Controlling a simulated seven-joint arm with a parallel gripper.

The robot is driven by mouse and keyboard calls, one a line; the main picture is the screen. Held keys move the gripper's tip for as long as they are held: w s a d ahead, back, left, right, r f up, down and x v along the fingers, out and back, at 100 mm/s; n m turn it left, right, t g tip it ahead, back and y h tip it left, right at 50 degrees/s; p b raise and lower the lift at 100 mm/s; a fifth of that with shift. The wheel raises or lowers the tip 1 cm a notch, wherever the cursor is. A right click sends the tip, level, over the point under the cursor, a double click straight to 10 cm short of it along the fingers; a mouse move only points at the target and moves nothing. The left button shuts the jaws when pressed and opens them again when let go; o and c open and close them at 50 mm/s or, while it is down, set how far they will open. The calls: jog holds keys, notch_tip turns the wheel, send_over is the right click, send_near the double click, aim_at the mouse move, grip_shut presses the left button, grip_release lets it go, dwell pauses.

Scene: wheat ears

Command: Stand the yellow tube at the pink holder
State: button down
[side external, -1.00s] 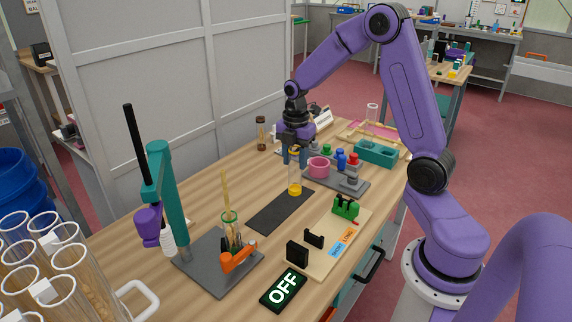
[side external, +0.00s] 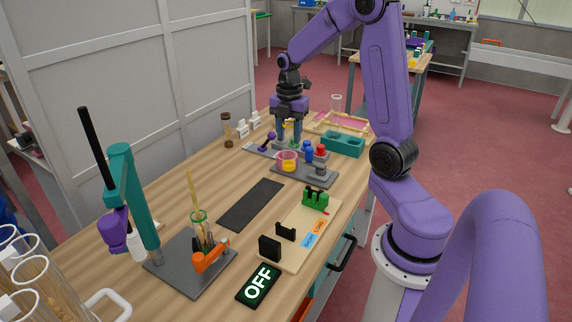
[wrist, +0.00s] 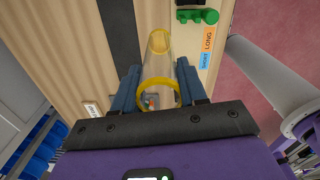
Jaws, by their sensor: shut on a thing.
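The yellow tube is clear, with a yellow rim (wrist: 145,98) and yellow at its far end (wrist: 159,41). My gripper (side external: 290,142) is shut on it near the rim, and the blue fingers (wrist: 160,88) flank it in the wrist view. The tube looks about upright. My gripper is above the holder, on the grey plate.
The dark mat (side external: 250,205) in front is bare.

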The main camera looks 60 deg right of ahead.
jog(key=d, duration=0.9)
jog(key=w+d+f, duration=0.8)
jog(key=w+f, duration=0.2)
jog(key=f, duration=0.2)
jog(key=shift+w+d+f, duration=0.15)
jog(key=shift+w+d, duration=0.25)
jog(key=shift+f, duration=0.15)
jog(key=c, duration=0.6)
grip_release()
